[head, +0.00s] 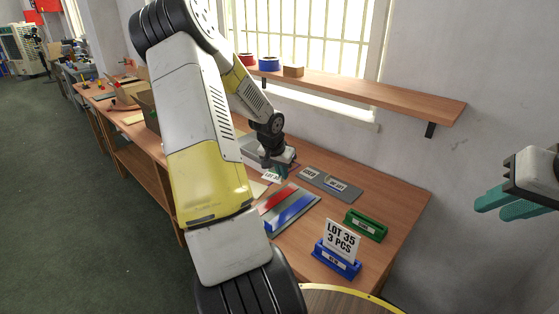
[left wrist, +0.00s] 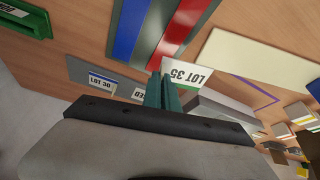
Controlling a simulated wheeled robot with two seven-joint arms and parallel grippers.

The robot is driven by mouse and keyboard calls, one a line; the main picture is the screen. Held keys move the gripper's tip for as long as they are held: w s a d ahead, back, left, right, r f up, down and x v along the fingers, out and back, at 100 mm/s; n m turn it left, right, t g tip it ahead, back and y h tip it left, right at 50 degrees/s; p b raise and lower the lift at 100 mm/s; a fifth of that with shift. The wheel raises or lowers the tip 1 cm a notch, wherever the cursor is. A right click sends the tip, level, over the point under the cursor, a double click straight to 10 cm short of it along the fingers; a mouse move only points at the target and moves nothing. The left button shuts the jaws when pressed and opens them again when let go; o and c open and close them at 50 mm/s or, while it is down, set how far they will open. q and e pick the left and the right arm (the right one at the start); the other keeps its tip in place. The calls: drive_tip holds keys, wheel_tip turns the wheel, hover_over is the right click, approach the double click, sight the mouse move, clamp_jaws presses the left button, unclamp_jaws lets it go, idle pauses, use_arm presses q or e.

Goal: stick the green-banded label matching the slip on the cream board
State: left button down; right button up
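My left gripper (head: 273,171) is shut on a white label (head: 270,177) reading LOT 35, held above the bench. In the left wrist view the fingers (left wrist: 163,92) pinch this label (left wrist: 187,72) at one edge, and a green band shows along it. The slip (head: 342,239), reading LOT 35 3 PCS, stands upright in a blue holder (head: 335,262). The cream board (left wrist: 262,68) lies flat beside the held label in the left wrist view, apart from it; my arm mostly hides it in the head view. My right gripper (head: 502,205) is empty, fingers apart, at the right edge.
A grey plate (head: 315,181) carries other labels. A panel with red and blue strips (head: 303,204) lies in front of it. A green holder (head: 368,229) stands near the blue one. A shelf (head: 400,97) with tape rolls is above the bench.

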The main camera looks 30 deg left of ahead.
use_arm(q)
drive_tip(key=s+a, duration=0.1)
drive_tip(key=a, duration=0.9)
drive_tip(key=shift+f, duration=0.25)
drive_tip(key=shift+s+f, duration=0.1)
drive_tip(key=shift+f, duration=2.8)
drive_tip(key=shift+f, duration=0.65)
drive_tip(key=c, duration=1.6)
unclamp_jaws()
drive_tip(key=shift+r, duration=0.1)
